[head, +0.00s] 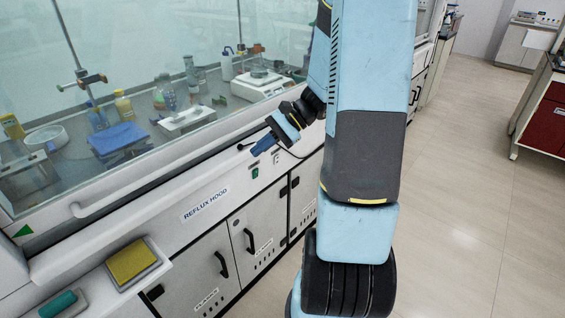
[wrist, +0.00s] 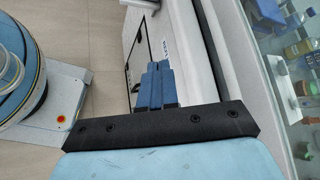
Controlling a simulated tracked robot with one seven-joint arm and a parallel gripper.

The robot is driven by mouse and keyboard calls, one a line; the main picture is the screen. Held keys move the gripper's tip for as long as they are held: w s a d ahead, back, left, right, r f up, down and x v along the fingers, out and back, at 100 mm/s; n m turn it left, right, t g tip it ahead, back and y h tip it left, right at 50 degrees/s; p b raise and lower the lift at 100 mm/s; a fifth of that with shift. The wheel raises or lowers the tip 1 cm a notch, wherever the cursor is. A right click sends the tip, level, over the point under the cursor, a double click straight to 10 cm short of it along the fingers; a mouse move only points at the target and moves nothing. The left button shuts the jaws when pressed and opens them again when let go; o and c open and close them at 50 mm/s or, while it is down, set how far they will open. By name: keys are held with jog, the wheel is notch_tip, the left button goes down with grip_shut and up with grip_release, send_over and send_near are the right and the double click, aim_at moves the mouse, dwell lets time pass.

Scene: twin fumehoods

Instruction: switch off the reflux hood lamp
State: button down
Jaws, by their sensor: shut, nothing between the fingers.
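The reflux hood (head: 205,203) runs along the left of the head view, its name printed on the white front panel. A small dark green switch (head: 255,172) sits on that panel, right of the name. A pale plate (head: 276,158) is beside it, too small to make out. I cannot tell which of these works the lamp, and no lamp fitting shows. My gripper (head: 258,149) is shut and empty, just above the green switch and apparently apart from the panel. In the wrist view my blue fingers (wrist: 156,84) are together, with the hood front beyond them.
Behind the glass stand a blue tray (head: 118,138), several bottles and a white balance (head: 262,84). White cabinets with black handles (head: 250,238) are below the panel. The floor (head: 460,200) at right is clear.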

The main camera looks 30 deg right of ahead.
aim_at(278, 157)
jog(key=w+d+f+m+t+h, duration=0.2)
jog(key=d+f+m+t, duration=0.6)
jog(key=d+f+m, duration=0.2)
jog(key=w+d+f+m+t+h, duration=0.2)
jog(key=d+f+m+t+h, duration=0.1)
jog(key=d+f+m+t, duration=0.6)
jog(key=d+f+m, duration=0.1)
jog(key=d+f, duration=0.2)
jog(key=f, duration=0.2)
jog(key=shift+w+f, duration=0.25)
jog(key=shift+w, duration=0.05)
jog(key=shift+d, duration=0.1)
jog(key=x, duration=1.4)
